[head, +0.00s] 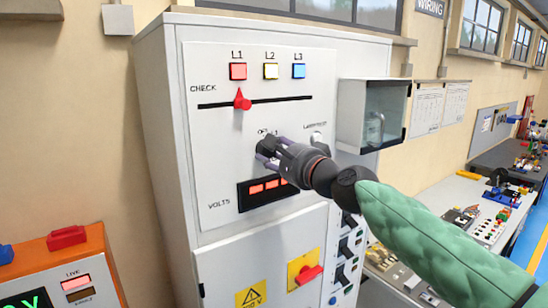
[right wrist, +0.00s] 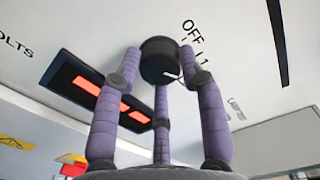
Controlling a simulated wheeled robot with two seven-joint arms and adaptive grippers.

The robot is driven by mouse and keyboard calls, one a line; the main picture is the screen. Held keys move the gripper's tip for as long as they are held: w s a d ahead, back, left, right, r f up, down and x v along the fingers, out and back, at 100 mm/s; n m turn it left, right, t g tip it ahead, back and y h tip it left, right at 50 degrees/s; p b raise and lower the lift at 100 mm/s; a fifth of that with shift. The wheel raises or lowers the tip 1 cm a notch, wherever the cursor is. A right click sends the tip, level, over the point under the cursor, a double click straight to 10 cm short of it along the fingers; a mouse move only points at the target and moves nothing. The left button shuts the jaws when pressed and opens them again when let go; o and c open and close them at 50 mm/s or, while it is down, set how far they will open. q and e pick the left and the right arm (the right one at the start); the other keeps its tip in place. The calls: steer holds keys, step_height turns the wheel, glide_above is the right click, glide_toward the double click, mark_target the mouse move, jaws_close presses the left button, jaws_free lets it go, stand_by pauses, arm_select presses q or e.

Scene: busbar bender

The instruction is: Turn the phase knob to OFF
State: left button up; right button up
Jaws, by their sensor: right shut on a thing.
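The phase knob (right wrist: 160,58) is a round dark knob on the white panel (head: 215,140) of the grey cabinet. In the right wrist view the letters OFF and L1 are printed beside it. A thin pale line shows by its edge, but I cannot tell which label it points to. My right gripper (head: 272,152) is at the knob, its purple fingers closed around it. In the right wrist view the fingers (right wrist: 160,75) touch or nearly touch the knob's sides. In the head view the gripper hides most of the knob and some labels. My left gripper is not in view.
A red slider (head: 242,100) sits under the L1, L2 and L3 lamps. A lit red VOLTS display (head: 265,189) is just below the gripper. A clear-fronted box (head: 373,112) juts out at right. A red handle (head: 308,274) on a yellow plate is lower down.

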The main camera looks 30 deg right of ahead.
steer(key=n+b, duration=0.3)
steer(key=n, duration=0.3)
steer(key=shift+f, duration=0.1)
steer(key=n+b, duration=0.1)
steer(key=n, duration=0.2)
steer(key=n+b, duration=0.2)
steer(key=n, duration=0.1)
steer(key=shift+w+a+f, duration=0.1)
steer(key=shift+f, duration=0.1)
steer(key=shift+n+b, duration=0.3)
steer(key=shift+a+f, duration=0.1)
steer(key=shift+f, duration=0.1)
steer(key=o, duration=0.9)
steer(key=shift+o, duration=1.2)
steer(key=shift+r, duration=0.2)
